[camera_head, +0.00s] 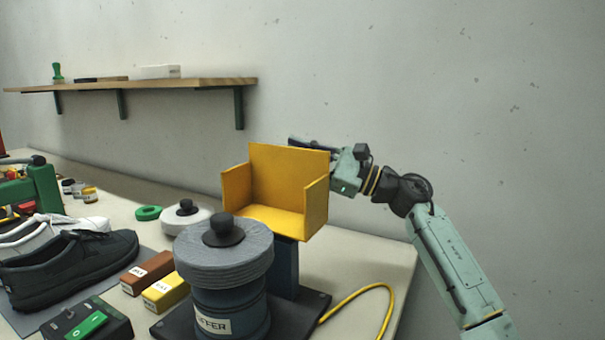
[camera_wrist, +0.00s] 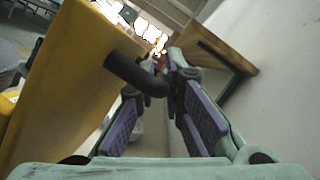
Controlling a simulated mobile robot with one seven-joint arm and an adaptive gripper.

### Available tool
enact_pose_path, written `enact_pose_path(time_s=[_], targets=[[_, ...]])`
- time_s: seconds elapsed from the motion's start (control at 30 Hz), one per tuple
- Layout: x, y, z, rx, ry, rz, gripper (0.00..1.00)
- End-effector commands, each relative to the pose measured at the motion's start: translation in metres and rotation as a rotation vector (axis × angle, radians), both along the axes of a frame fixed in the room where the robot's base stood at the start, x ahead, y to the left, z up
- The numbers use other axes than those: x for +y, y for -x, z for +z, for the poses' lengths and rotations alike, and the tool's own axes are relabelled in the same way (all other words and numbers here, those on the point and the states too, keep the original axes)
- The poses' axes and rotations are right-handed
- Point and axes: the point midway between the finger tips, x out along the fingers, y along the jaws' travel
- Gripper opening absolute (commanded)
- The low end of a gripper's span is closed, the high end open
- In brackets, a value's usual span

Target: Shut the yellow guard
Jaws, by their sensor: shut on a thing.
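The yellow guard (camera_head: 289,175) is swung up and back, with its open side facing the head camera. It sits above a blue post behind the buffer (camera_head: 228,285), whose grey wheel (camera_head: 224,250) is uncovered. In the wrist view the guard (camera_wrist: 60,75) fills the left side, and its black bent handle (camera_wrist: 130,74) reaches in between the fingers. My gripper (camera_head: 308,143) is behind the guard's upper right edge, partly hidden by it. In the wrist view my gripper (camera_wrist: 158,68) is shut on the handle; the exact contact is hard to see.
A yellow cable (camera_head: 365,291) loops at the table's right edge. A brown block (camera_head: 146,271), a yellow block (camera_head: 166,292), a dark shoe (camera_head: 70,268) and a box with a green switch (camera_head: 87,324) lie left of the buffer. A wooden shelf (camera_head: 200,84) is on the wall behind.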

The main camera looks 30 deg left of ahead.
Motion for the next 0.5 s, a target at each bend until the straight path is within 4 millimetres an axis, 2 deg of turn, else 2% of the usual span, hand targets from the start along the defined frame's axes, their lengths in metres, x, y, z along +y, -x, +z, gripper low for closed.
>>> enact_pose_path(time_s=[0.5], targets=[[-0.004, 0.075, 0.043, -0.495, -0.029, 0.004, 0.0]])
